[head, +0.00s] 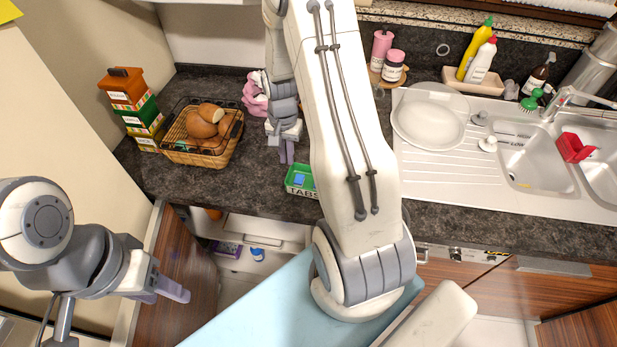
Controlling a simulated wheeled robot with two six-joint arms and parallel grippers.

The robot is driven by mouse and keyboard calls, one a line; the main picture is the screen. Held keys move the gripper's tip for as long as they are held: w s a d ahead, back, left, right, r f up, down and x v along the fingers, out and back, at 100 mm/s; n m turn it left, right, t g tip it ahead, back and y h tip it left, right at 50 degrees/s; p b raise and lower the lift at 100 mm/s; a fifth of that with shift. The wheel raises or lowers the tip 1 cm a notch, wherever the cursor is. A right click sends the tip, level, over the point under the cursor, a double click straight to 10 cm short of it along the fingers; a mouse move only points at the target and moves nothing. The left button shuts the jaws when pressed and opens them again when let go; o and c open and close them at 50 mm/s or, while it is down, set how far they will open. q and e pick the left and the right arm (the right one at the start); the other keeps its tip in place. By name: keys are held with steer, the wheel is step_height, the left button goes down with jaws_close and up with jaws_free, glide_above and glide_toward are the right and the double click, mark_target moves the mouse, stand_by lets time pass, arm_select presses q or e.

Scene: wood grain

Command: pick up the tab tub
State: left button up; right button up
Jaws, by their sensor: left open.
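The tab tub is a green open tub (302,192) marked "TABS", with something blue inside. It stands near the front edge of the dark counter, and its right side is partly hidden by my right arm. My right gripper (287,152) points down over the counter, a little above and left of the tub in the head view and apart from it. I cannot tell whether its fingers are open or shut. My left gripper (172,292) is open, low at the left in front of the cabinet, well away from the tub.
A wicker basket (185,156) with brown bread-like items and stacked boxes (133,120) stand left on the counter. A pink cloth-like thing (254,95) lies behind. Plates (430,120) and a sink (540,165) are right.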

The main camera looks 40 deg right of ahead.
step_height(320, 180, down, 3)
steer(key=shift+r, duration=0.2)
steer(key=shift+f+p, duration=0.6)
steer(key=shift+p, duration=0.15)
step_height(320, 180, down, 3)
steer(key=shift+f+p, duration=0.1)
steer(key=shift+p, duration=0.55)
steer(key=shift+f, duration=0.35)
jaws_close()
steer(key=shift+w+r, duration=0.1)
